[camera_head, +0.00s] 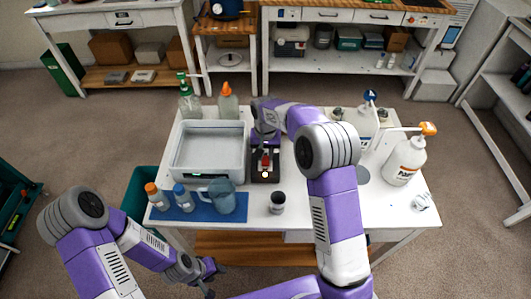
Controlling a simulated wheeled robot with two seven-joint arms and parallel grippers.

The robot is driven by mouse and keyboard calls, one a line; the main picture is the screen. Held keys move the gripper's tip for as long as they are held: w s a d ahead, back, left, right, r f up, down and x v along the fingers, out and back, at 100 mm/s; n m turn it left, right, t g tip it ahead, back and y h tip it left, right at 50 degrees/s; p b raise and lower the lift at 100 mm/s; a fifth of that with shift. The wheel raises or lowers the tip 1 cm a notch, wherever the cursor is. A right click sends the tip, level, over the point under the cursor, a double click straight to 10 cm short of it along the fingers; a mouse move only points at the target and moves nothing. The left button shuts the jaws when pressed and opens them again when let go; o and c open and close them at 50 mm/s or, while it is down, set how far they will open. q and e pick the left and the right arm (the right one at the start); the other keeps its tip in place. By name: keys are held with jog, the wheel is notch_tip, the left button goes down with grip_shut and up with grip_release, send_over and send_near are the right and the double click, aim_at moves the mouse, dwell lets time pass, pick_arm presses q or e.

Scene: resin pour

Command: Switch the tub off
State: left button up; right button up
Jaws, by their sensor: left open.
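The tub (181,163) is a pale grey rectangular basin at the left of the white table, with a small green light on its front. Just to its right lies a black box (264,178) with a red part and a small bright spot on top. My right gripper (265,146) points down over the back of this box. Its fingers are too small and dark to tell whether they are open or shut, or whether they touch the box. My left gripper (209,278) is open and empty, low in front of the table.
A blue mat (233,211) holds two small bottles and a blue pitcher (221,196). A dark-lidded jar (277,202) stands in front of the black box. Two bottles stand behind the tub. White pump bottles (405,161) stand at right. My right arm hangs over the table's middle.

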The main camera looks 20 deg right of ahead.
aim_at(265, 163)
grip_shut()
jog(key=t+b, duration=0.2)
jog(key=b, duration=0.1)
jog(key=shift+s+a+h+b, duration=0.15)
jog(key=shift+s+h+b, duration=0.1)
jog(key=shift+h+b, duration=0.05)
jog(key=shift+s+r+t+b, duration=0.1)
jog(key=shift+s+t+b, duration=0.05)
jog(key=shift+t+b, duration=0.5)
jog(key=shift+r, duration=0.1)
jog(key=o, duration=0.8)
grip_release()
jog(key=shift+o, duration=0.2)
jog(key=shift+p+v, duration=1.05)
jog(key=shift+v, duration=2.7)
jog(key=shift+a, duration=0.1)
